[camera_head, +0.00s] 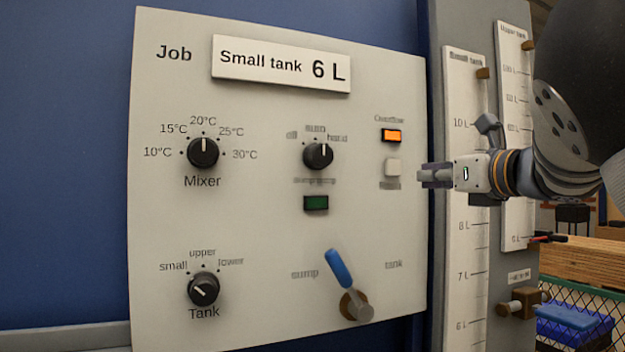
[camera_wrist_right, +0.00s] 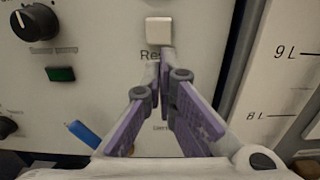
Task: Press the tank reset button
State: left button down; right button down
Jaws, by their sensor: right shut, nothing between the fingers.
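The reset button (camera_head: 393,167) is a small whitish square on the grey panel (camera_head: 250,240), just below the lit orange overflow lamp (camera_head: 391,135). In the right wrist view the button (camera_wrist_right: 158,31) sits straight ahead of the fingertips, above a partly hidden label starting "Re". My right gripper (camera_head: 422,177) comes in from the right with its fingers shut and empty. It also shows in the right wrist view (camera_wrist_right: 163,65), its tips just below the button. In the head view the tips are right of the button with a small gap. My left gripper is not in view.
The panel also carries a mixer knob (camera_head: 203,152), a tank knob (camera_head: 204,289), a pump knob (camera_head: 318,155), a dark green lamp (camera_head: 316,203) and a blue-handled lever (camera_head: 339,268). Level scales (camera_head: 466,240) stand right of the panel, behind my right arm. A blue box (camera_head: 572,318) is lower right.

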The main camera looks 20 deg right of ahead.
aim_at(396, 176)
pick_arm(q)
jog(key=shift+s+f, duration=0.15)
pick_arm(e)
jog(key=w, duration=0.7)
jog(key=shift+a+r, duration=0.1)
jog(key=shift+a, duration=0.15)
